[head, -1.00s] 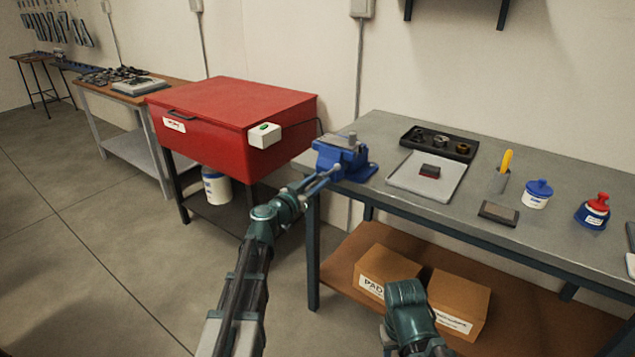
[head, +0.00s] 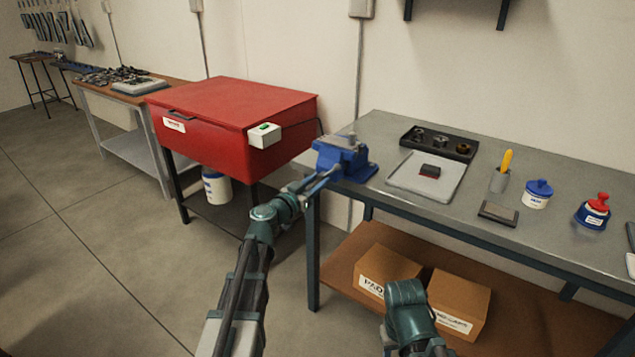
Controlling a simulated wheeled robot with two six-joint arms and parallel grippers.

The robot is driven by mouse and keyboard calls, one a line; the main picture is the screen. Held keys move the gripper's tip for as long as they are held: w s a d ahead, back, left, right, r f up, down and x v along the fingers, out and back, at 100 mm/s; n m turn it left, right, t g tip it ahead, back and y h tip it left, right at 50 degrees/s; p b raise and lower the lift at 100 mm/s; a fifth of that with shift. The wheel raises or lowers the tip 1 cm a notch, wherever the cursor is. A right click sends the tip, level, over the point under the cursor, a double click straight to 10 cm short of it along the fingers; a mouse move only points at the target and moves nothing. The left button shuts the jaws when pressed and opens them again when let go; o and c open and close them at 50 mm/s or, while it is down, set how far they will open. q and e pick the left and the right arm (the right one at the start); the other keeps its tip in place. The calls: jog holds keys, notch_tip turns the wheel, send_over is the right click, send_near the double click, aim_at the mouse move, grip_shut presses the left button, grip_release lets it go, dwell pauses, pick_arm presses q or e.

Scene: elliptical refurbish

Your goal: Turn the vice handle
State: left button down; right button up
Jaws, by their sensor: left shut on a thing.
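The blue vice (head: 345,160) is fixed at the left front corner of the grey workbench, with a grey metal part on top at its jaws. Its handle is at the front left, small and mostly covered by my gripper. My left gripper (head: 318,182) reaches up to the front of the vice and is shut on the vice handle. The exact grip and the handle's angle are too small to tell. My right arm shows at the bottom centre, in front of the lower shelf; its gripper fingers are not visible.
The workbench (head: 400,140) holds a black parts tray (head: 462,147), a light tray (head: 402,178) with a dark block, a cup with a yellow-handled tool, and tubs. A red cabinet (head: 225,110) stands close left of the vice. Boxes (head: 385,268) sit on the lower shelf.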

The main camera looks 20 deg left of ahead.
pick_arm(q)
jog(key=shift+n, duration=0.8)
jog(key=c, duration=0.5)
grip_release()
jog(key=v, duration=1.3)
jog(key=shift+s+a, duration=0.1)
jog(key=shift+s, duration=0.3)
jog(key=shift+c, duration=0.4)
